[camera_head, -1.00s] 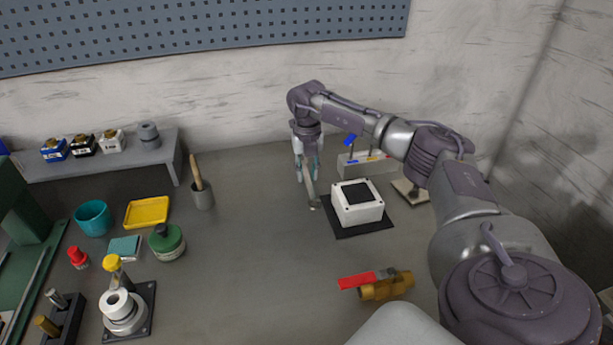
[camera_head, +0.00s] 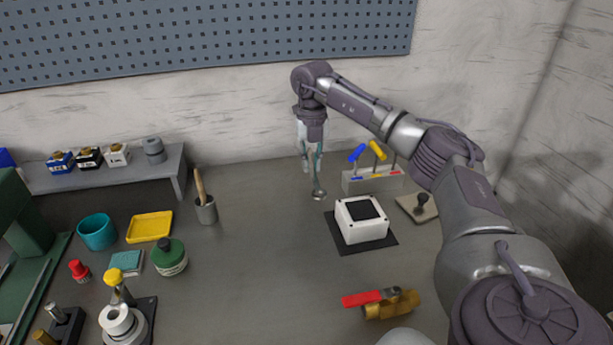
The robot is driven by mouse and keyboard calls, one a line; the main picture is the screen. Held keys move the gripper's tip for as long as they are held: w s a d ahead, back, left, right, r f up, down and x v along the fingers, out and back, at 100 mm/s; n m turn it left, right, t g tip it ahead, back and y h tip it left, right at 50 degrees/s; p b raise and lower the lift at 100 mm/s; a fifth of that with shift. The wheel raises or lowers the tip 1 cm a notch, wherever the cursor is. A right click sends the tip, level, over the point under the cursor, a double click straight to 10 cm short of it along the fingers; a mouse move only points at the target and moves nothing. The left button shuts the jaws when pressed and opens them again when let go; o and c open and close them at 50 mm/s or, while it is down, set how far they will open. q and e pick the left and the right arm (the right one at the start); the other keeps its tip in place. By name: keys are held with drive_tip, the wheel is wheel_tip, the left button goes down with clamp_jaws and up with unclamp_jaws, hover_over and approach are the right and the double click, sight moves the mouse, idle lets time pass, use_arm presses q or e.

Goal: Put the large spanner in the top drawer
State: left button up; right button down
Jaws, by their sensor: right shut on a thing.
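My right gripper (camera_head: 311,160) points down near the back of the bench, left of the screwdriver rack. It is shut on the large spanner (camera_head: 318,188), a slim grey metal tool that hangs below the fingers with a rounded end at the bottom. The fingers hide its upper part. I cannot tell whether its lower end touches the bench top. No drawer shows in this view. My left gripper is not in view.
A white box (camera_head: 353,228) on a black mat stands right of the spanner, with a rack (camera_head: 359,184) of coloured-handled tools behind it. A red-handled brass valve (camera_head: 388,307) lies in front. A grey cup with a brush (camera_head: 206,211) stands left. The middle bench (camera_head: 265,260) is clear.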

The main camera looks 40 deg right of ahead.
sight(311, 168)
drive_tip(key=shift+r, duration=0.9)
wheel_tip(311, 168, up, 8)
drive_tip(key=p, duration=0.5)
drive_tip(key=s+a+f+n+b, duration=0.15)
drive_tip(key=a+f+n, duration=0.25)
drive_tip(key=a+n, duration=0.55)
drive_tip(key=s+a+f+n, duration=0.35)
drive_tip(key=a+n, duration=0.35)
drive_tip(key=n, duration=0.5)
drive_tip(key=s+a+f+n, duration=0.1)
drive_tip(key=s+a+n, duration=0.3)
drive_tip(key=n, duration=0.2)
drive_tip(key=s+a+f+n, duration=0.2)
drive_tip(key=s+a+n, duration=0.2)
drive_tip(key=n, duration=0.3)
drive_tip(key=s+a+f+n, duration=0.2)
drive_tip(key=s+a+n, duration=0.2)
drive_tip(key=n, duration=0.3)
drive_tip(key=shift+s+f+b, duration=0.15)
drive_tip(key=shift+s+b, duration=0.25)
drive_tip(key=shift+s, duration=0.15)
drive_tip(key=shift+s+a+n, duration=0.2)
drive_tip(key=shift+s+n, duration=0.1)
drive_tip(key=shift+n, duration=0.15)
